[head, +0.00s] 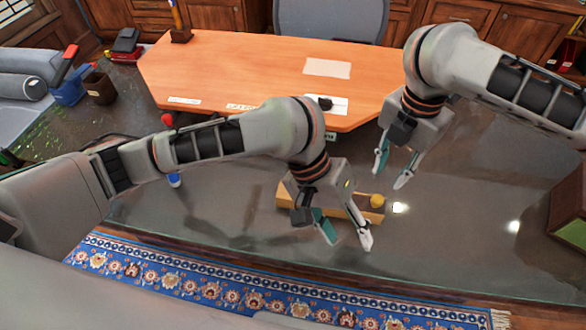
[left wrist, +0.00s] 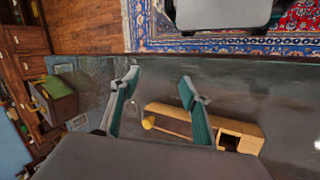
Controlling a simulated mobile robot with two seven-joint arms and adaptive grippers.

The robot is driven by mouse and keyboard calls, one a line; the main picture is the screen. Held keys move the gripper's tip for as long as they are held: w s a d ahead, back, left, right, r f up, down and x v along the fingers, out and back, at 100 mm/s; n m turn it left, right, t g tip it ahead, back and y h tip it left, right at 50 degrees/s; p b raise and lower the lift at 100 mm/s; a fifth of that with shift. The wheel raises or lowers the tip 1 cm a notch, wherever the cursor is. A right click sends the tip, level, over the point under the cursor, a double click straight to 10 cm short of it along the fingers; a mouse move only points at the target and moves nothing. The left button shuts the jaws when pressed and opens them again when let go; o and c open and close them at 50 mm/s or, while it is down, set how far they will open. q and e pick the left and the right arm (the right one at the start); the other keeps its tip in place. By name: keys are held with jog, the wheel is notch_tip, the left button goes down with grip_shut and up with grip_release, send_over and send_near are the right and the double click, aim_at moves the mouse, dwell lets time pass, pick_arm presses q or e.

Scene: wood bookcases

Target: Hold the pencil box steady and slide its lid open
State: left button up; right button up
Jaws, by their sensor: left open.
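The pencil box (head: 283,201) is a long tan wooden box on the dark glossy tabletop. In the head view my left gripper hides its middle. The left wrist view shows more of the box (left wrist: 248,133), with a dark opening near its right end. I cannot tell where the lid's edges lie. My left gripper (head: 348,240) is open and empty, its fingers in front of the box. My right gripper (head: 391,176) is open and empty, above and beyond the knob end.
An orange wooden desktop (head: 230,70) with papers lies behind the dark table (head: 440,245). A green-and-brown box (head: 570,215) stands at the right edge. A patterned blue rug (head: 200,285) lies along the near side. The tabletop right of the pencil box is clear.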

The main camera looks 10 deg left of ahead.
pick_arm(q)
jog(key=w+a+f+n+t+y, duration=0.1)
jog(key=w+a+f+y, duration=0.15)
jog(key=w+a, duration=0.4)
jog(key=n+t+y, duration=0.1)
jog(key=n+y, duration=0.1)
jog(key=y, duration=0.1)
send_near(283, 200)
jog(key=w+f, duration=0.2)
jog(key=shift+w+a, duration=0.1)
jog(key=shift+w, duration=0.3)
jog(key=shift+f, duration=3.8)
grip_shut()
pick_arm(e)
jog(key=shift+o, duration=1.3)
jog(key=shift+r, duration=0.1)
notch_tip(283, 200, down, 10)
jog(key=m, duration=0.4)
jog(key=shift+r, duration=0.1)
